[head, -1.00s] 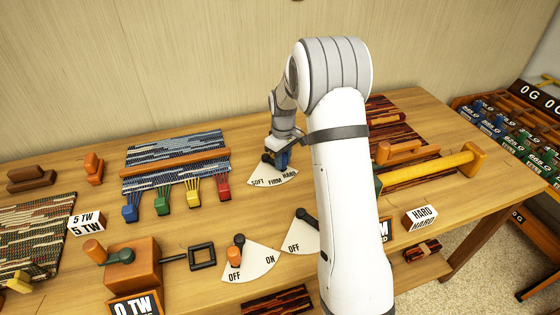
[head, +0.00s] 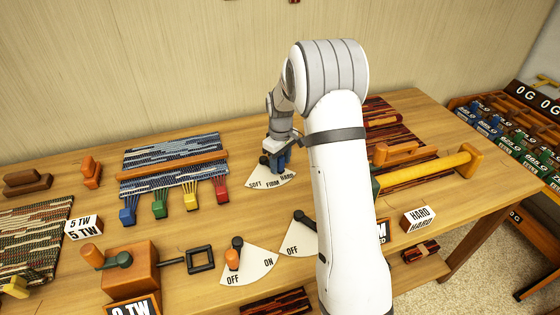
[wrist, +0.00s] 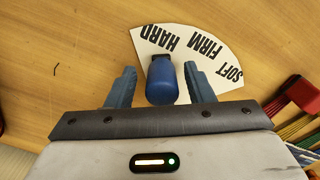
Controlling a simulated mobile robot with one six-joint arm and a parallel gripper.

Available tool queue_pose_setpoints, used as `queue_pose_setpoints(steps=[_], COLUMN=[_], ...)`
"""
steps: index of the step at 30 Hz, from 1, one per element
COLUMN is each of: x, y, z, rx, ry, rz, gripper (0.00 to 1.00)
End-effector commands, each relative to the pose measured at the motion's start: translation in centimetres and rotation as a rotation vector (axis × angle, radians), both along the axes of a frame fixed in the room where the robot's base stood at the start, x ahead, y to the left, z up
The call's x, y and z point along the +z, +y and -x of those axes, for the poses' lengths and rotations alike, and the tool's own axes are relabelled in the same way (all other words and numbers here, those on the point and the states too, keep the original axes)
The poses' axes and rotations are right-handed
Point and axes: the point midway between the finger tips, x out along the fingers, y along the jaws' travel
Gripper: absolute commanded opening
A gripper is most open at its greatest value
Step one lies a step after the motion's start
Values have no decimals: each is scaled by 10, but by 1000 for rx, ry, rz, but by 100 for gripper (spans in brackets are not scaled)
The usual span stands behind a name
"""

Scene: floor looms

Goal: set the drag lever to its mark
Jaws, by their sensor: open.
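The drag lever has a blue knob (wrist: 162,82) with a black part at its far end, above a white fan-shaped dial (wrist: 190,52) marked SOFT, FIRM and HARD. In the wrist view the lever lies towards the HARD side. My gripper (wrist: 159,85) is open, with one blue-grey finger on each side of the knob and gaps showing on both sides. In the head view my gripper (head: 279,160) is low over the dial (head: 270,180) and hides most of the lever. A card (head: 419,218) at the right reads HARD.
A blue woven piece (head: 172,160) with coloured yarn clips lies left of the dial. Two ON/OFF-type dials (head: 247,265) (head: 300,238) stand in front. A yellow roller (head: 430,172) and dark red weaving lie right of my arm.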

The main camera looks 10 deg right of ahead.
Motion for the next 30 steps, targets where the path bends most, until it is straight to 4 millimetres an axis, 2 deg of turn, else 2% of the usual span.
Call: queue_pose_setpoints(steps=[5, 12, 18, 30], x=[11, 52, 74, 78], y=[0, 1, 1, 1], z=[0, -1, -1, 0], rx=[0, 1, 1, 2], ry=[-1, -4, -1, 0], rz=[0, 0, 0, 0], gripper=[48, 48, 48, 48])
